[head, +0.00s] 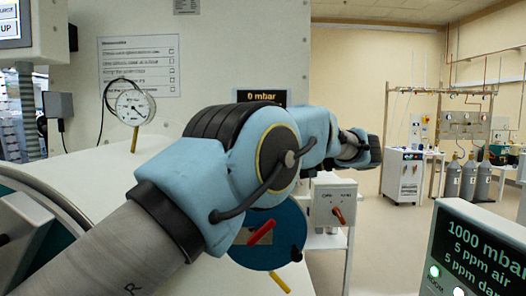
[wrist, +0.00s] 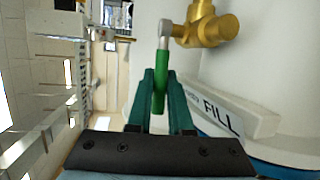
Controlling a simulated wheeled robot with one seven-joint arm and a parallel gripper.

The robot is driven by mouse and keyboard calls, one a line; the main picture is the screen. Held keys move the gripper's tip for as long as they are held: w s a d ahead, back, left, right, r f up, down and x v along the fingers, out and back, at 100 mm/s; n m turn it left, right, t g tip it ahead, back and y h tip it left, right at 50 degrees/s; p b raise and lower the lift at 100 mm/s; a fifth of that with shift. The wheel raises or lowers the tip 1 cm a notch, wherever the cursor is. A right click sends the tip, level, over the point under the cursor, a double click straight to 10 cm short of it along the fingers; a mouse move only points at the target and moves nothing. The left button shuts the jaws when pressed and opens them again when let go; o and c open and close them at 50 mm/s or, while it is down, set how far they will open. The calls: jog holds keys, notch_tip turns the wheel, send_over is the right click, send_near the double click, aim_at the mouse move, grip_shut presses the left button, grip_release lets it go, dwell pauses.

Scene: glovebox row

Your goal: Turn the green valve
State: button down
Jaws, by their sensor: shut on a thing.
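The green valve handle (wrist: 159,92) is a slim green lever in the wrist view. It joins a silver stem at its upper end, beside a brass valve body (wrist: 208,27) on a white surface. My gripper (wrist: 161,76) has its two dark green fingers closed on either side of the handle and holds it. The handle points down the picture, toward my gripper's palm. In the head view my arm covers much of the middle, and I cannot make out the fingers or the green valve there.
A white label reading FILL (wrist: 240,112) sits right of the fingers. In the head view a round gauge (head: 133,107) stands on the left, a box with a red handle (head: 336,206) is right of my arm, and a display reading 1000 mbar (head: 481,250) is at the lower right.

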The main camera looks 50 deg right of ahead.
jog(key=shift+s+d+r+n+y+p, duration=0.15)
jog(key=shift+n+y+p, duration=0.35)
jog(key=shift+p, duration=0.5)
jog(key=shift+d+f+g+y+p, duration=0.1)
jog(key=shift+f+g+y+p, duration=0.1)
jog(key=shift+g+y+p, duration=0.1)
jog(key=c, duration=1.1)
grip_release()
jog(key=shift+f+b, duration=0.15)
jog(key=shift+b, duration=0.55)
